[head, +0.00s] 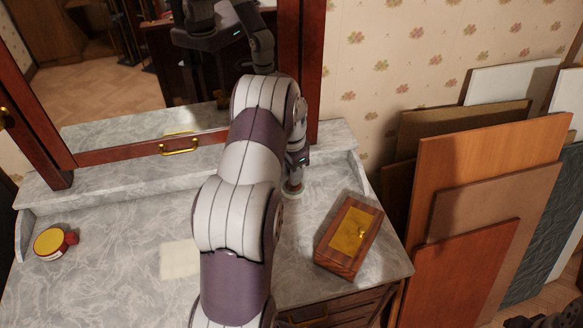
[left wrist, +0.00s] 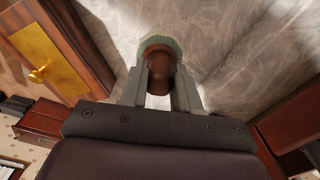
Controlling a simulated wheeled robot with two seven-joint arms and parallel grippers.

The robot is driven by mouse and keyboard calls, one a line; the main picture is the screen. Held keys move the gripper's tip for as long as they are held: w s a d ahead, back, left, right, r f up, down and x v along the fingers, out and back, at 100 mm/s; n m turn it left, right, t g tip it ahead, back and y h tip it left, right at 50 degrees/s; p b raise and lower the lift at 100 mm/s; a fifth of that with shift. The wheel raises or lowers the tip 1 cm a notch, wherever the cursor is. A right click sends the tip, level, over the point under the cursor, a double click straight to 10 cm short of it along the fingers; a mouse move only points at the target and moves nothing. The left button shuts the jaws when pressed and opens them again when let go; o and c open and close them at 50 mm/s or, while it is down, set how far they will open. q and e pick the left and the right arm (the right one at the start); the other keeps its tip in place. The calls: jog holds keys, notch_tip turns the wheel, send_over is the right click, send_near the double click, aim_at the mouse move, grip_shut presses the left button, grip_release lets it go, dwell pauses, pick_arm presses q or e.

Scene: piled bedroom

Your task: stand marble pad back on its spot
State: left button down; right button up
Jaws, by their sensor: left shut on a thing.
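My left gripper (head: 296,173) reaches down over the right part of the grey marble dresser top (head: 110,205). In the left wrist view my left gripper (left wrist: 160,95) is shut on a small round brown thing with a pale green rim (left wrist: 160,42), likely the marble pad. In the head view its pale green edge (head: 291,191) shows low at the dresser top, partly hidden by the gripper. I cannot tell whether it touches the top. A pale square patch (head: 180,260) lies on the dresser, left of my arm. My right gripper's fingers are not seen.
A wooden box with a yellow panel (head: 350,234) stands close on the right. A round yellow-topped tin (head: 49,243) lies at the left beside a small red thing (head: 71,238). The mirror (head: 110,70) rises behind. Boards (head: 480,180) lean against the wall at right.

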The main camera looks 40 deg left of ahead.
aim_at(291, 190)
pick_arm(q)
jog(key=shift+a+f, duration=0.1)
jog(key=shift+a, duration=0.05)
jog(key=shift+w+a+f+b, duration=0.2)
jog(key=shift+w+f+b, duration=0.05)
jog(key=shift+f, duration=0.4)
jog(key=shift+w+a+f+b, duration=0.2)
jog(key=shift+f+b, duration=0.05)
jog(key=shift+f, duration=0.35)
jog(key=f+b, duration=0.1)
jog(key=f, duration=0.1)
jog(key=f+b, duration=0.1)
jog(key=shift+s+d+f+b, duration=0.25)
jog(key=shift+d+f+b, duration=0.05)
jog(key=shift+f+b, duration=0.05)
jog(key=shift+w+a+f, duration=0.15)
jog(key=shift+w+f, duration=0.05)
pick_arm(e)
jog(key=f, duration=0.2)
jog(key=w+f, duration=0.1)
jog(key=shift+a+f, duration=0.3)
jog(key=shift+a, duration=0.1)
pick_arm(q)
jog(key=shift+s+r, duration=0.1)
jog(key=shift+s, duration=0.05)
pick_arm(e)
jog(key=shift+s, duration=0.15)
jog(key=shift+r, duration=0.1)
